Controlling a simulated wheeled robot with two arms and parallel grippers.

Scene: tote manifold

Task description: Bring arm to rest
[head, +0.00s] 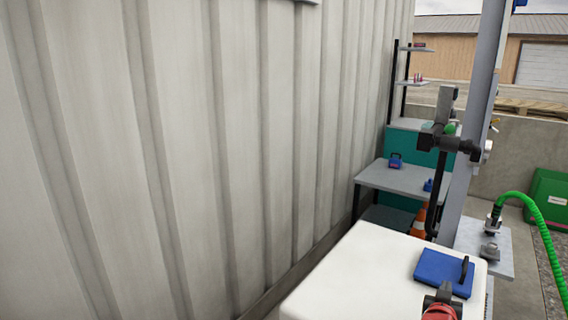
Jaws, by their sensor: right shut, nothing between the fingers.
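What appears to be my right gripper (443,291) is at the bottom edge, right of centre, a dark grey tip above a red part. It is shut with nothing seen in it, in front of the white tote top (350,268) and just below a blue block with a black handle (444,272). It looks apart from the block, but the gap is hard to judge. Most of the arm is cut off by the frame. My left gripper is not in view.
A grey post (474,120) carries dark pipe fittings (458,140). A green hose (538,212) curves at the right, near a green box (549,198). A ribbed wall (200,150) fills the left. A grey workbench (398,180) and orange cone (419,219) stand behind the tote.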

